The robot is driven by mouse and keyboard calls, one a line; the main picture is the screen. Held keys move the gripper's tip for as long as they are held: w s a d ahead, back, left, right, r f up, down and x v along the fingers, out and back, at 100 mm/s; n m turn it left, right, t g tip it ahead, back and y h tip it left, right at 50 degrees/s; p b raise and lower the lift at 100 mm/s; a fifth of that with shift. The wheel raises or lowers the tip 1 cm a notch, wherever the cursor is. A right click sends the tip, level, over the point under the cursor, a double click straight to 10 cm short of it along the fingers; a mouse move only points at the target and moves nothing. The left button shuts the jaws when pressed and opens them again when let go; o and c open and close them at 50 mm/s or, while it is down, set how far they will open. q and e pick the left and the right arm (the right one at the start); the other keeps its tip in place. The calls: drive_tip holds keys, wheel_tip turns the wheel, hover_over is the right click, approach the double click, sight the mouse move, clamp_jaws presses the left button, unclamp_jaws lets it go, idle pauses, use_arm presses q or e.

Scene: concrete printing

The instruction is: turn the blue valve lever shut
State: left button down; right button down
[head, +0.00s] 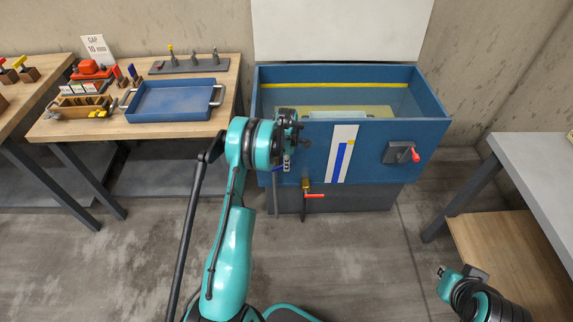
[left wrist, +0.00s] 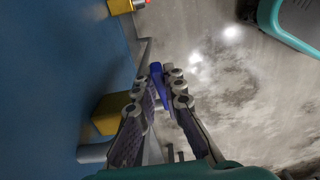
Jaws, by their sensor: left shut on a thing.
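The blue valve lever (left wrist: 157,72) shows between the fingertips of my left gripper (left wrist: 167,84) in the left wrist view. The fingers are shut on it. Its brass valve body (left wrist: 108,114) sits to the left, against the blue tank wall. In the head view, my left gripper (head: 287,163) is at the tank's front left, and only a small piece of the blue lever (head: 277,169) shows beside it. The rest of that valve is hidden behind the gripper. My right gripper (head: 442,271) is low at the right, far from the valve; its finger opening is unclear.
The blue tank (head: 437,135) has a second valve with a red lever (head: 314,195) close to the right of my left gripper. A grey box with a red knob (head: 400,153) is farther right. A workbench (head: 60,129) stands left and a grey table (head: 545,165) right.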

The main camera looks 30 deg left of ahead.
use_arm(q)
drive_tip(key=shift+w+d+f+g+y+b, duration=0.1)
drive_tip(key=shift+d+f+g+y+b, duration=0.1)
drive_tip(key=shift+f+g+y+b, duration=0.15)
drive_tip(key=shift+w+d+f+g+y+b, duration=0.15)
drive_tip(key=shift+d+f+y+b, duration=0.1)
drive_tip(key=shift+f+y, duration=0.2)
drive_tip(key=shift+f+g+y, duration=0.25)
drive_tip(key=shift+g+y, duration=0.05)
drive_tip(key=shift+y, duration=0.3)
drive_tip(key=shift+f+g+y, duration=0.45)
drive_tip(key=shift+g+y, duration=0.25)
drive_tip(key=shift+y, duration=0.4)
drive_tip(key=c, duration=1.6)
unclamp_jaws()
drive_tip(key=v, duration=1.2)
drive_tip(key=shift+r, duration=0.1)
